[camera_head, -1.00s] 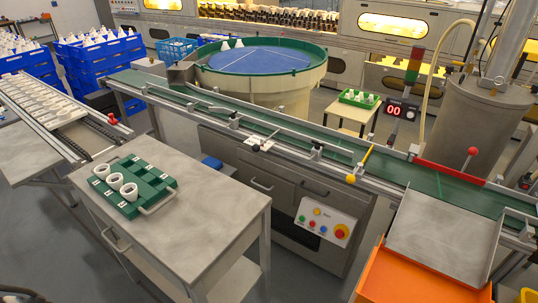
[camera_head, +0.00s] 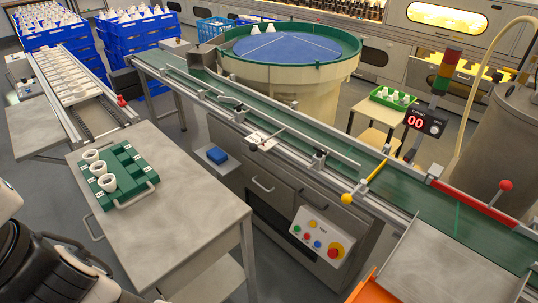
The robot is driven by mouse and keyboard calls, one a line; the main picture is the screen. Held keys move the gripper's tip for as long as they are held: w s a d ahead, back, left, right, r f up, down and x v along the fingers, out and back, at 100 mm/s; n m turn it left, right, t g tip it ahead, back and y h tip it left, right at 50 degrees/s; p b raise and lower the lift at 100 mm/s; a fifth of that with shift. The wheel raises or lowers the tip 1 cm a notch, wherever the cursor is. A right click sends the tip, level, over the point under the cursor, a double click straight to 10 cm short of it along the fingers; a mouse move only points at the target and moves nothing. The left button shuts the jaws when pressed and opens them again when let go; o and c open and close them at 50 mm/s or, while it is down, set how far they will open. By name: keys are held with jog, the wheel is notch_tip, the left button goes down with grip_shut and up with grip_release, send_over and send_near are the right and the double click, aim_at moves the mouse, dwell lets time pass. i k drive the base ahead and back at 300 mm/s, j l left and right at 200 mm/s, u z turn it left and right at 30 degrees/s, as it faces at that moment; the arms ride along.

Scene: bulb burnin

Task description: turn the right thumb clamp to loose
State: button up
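A green conveyor (camera_head: 290,122) runs from the upper left to the lower right, with a metal guide rail along its near side. Two small dark clamp-like fittings sit on this rail. The right one (camera_head: 318,159) is near the middle of the belt's length, and the left one (camera_head: 238,113) is farther up the line. They are too small to tell whether either is tight or loose. White and black parts of my arm show at the lower left, well away from the rail. My gripper's fingertips are not visible.
A steel table (camera_head: 170,225) with a green tray (camera_head: 132,192) of white cups stands in front of the conveyor. A yellow-knobbed lever (camera_head: 347,198), a control panel (camera_head: 322,238) and a metal chute (camera_head: 455,262) lie to the right. Grey floor shows between table and conveyor.

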aim_at(319, 153)
jog(key=i+j+z, duration=0.35)
jog(key=j+z, duration=0.15)
jog(key=i+j+z, duration=0.25)
jog(key=j, duration=0.15)
jog(key=k+l, duration=0.05)
jog(key=k, duration=0.05)
